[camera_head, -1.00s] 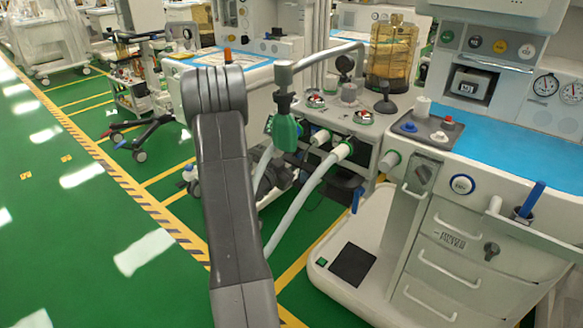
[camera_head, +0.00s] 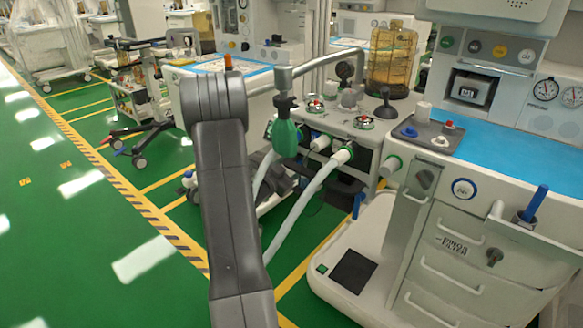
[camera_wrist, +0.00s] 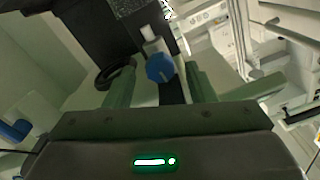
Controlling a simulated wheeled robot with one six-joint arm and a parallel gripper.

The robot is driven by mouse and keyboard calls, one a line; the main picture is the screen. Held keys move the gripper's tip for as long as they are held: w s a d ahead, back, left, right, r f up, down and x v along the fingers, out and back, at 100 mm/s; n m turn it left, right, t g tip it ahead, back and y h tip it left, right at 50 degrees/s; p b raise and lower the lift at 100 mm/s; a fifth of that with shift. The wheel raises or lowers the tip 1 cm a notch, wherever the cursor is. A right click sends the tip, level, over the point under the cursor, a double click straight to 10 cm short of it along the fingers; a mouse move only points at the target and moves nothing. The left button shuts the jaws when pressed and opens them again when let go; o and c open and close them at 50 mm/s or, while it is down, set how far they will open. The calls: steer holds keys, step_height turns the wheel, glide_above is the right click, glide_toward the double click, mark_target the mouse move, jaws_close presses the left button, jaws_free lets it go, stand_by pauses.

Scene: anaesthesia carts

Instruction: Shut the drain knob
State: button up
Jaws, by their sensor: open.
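A blue knob (camera_wrist: 160,68) on a white stem (camera_wrist: 151,36) shows in the wrist view, in front of a dark panel. It looks like the drain knob. My gripper (camera_wrist: 160,78) is open, with one green finger to the left of the knob and one to the right. The knob appears between the fingers in the picture, with gaps on both sides. I cannot tell how far it is in depth from the fingertips. In the head view my arm hides my gripper, and I cannot make out the knob there for sure.
An anaesthesia cart with drawers (camera_head: 450,265) and a blue worktop (camera_head: 515,145) stands at the right. A green bag (camera_head: 286,137) and pale hoses (camera_head: 305,195) hang beside my arm. A black loop (camera_wrist: 116,75) lies near the left finger. Green floor is free at left.

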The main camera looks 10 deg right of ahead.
steer(key=p+v, duration=0.2)
steer(key=v, duration=1.2)
steer(key=shift+d, duration=0.1)
